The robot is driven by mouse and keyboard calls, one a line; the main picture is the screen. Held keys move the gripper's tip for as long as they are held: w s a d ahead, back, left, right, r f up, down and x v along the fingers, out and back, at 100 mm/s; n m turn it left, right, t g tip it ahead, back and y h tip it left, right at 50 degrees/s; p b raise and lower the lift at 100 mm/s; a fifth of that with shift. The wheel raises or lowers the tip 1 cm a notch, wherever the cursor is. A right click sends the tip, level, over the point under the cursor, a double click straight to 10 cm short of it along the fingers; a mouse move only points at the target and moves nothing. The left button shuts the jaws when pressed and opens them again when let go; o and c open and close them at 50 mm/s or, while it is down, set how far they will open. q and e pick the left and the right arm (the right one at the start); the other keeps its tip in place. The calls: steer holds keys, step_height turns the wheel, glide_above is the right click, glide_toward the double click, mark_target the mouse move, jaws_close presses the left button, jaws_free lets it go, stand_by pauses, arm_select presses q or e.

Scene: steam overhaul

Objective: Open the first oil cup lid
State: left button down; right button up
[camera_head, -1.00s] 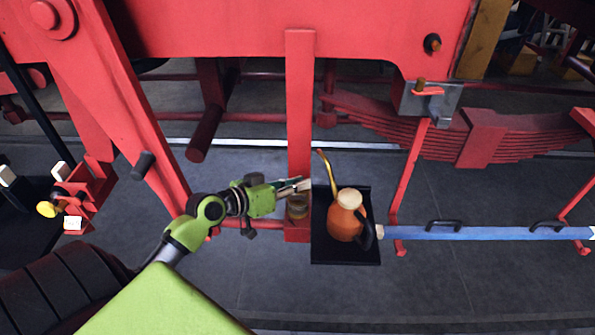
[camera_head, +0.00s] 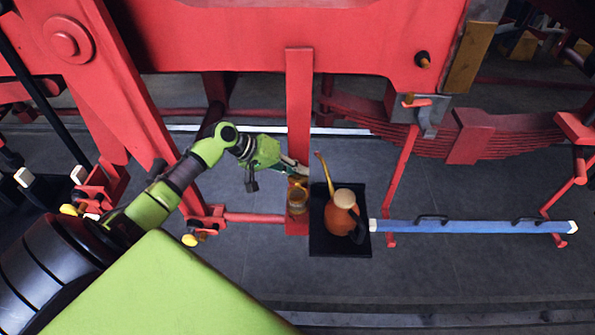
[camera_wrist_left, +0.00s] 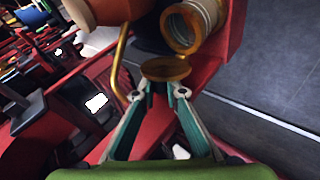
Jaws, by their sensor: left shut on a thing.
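The oil cup (camera_head: 297,201) is a small amber-brown cup on the red upright, left of the oil can. In the left wrist view its round, ringed mouth (camera_wrist_left: 182,27) shows uncovered. The brass lid (camera_wrist_left: 167,68) is a flat disc standing off to one side of the mouth. My left gripper (camera_head: 302,172) is just above the cup in the head view. In the left wrist view its fingertips (camera_wrist_left: 163,90) are shut on the lid's edge. My right gripper is in neither view.
An orange oil can (camera_head: 340,214) with a thin brass spout stands on a black tray (camera_head: 325,247) just right of the cup. The red upright (camera_head: 299,110) rises behind my left gripper. A blue bar (camera_head: 470,227) extends to the right. The floor in front is clear.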

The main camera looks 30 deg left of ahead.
arm_select(q)
steer(key=shift+w+f+g+h, duration=0.1)
steer(key=shift+f+g+h, duration=0.1)
steer(key=shift+g+h, duration=0.15)
stand_by(0.3)
steer(key=c, duration=2.1)
jaws_free()
steer(key=shift+w, duration=0.15)
steer(key=v, duration=0.7)
steer(key=shift+r, duration=0.2)
steer(key=shift+s+f, duration=0.1)
steer(key=shift+s, duration=0.15)
